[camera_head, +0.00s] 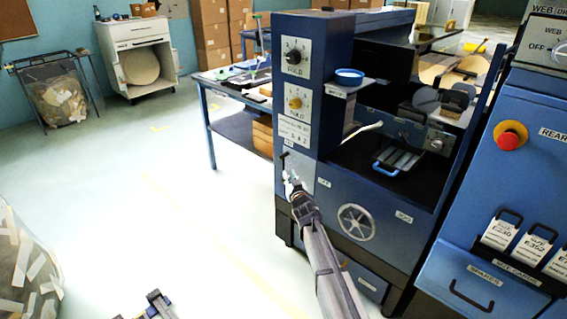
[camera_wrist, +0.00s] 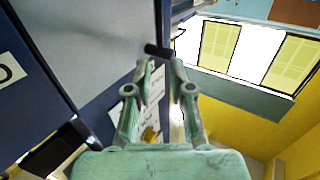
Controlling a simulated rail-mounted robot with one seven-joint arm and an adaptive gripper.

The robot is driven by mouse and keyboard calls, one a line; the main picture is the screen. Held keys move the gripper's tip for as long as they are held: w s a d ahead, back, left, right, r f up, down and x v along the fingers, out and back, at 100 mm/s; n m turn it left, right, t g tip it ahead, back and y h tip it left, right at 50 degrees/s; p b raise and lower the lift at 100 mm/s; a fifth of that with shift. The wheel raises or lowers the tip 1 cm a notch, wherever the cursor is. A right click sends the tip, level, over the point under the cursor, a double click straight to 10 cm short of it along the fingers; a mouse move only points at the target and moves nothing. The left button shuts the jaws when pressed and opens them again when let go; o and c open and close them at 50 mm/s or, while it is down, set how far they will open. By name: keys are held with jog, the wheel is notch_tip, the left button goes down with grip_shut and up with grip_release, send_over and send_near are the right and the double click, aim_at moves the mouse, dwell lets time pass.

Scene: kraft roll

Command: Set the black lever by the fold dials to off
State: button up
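The black lever (camera_wrist: 157,50) shows in the wrist view as a short dark bar at the blue machine's edge, just beyond and between my fingertips. My gripper (camera_wrist: 160,68) has its two pale green fingers apart, with a gap between them. I cannot tell whether a finger touches the lever. In the head view my gripper (camera_head: 290,181) is at the grey plate (camera_head: 304,168) low on the machine's column and covers part of it. The fold dials, one dark (camera_head: 293,57) and one yellow (camera_head: 295,103), sit above on white plates. The lever's setting is not readable.
A silver handwheel (camera_head: 356,224) is on the machine front, right of my gripper. A blue dish (camera_head: 349,76) stands on a shelf beside the dials. A red stop button (camera_head: 509,138) is on the right cabinet.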

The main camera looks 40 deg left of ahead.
jog(key=x, duration=1.1)
jog(key=shift+b, duration=0.3)
grip_shut()
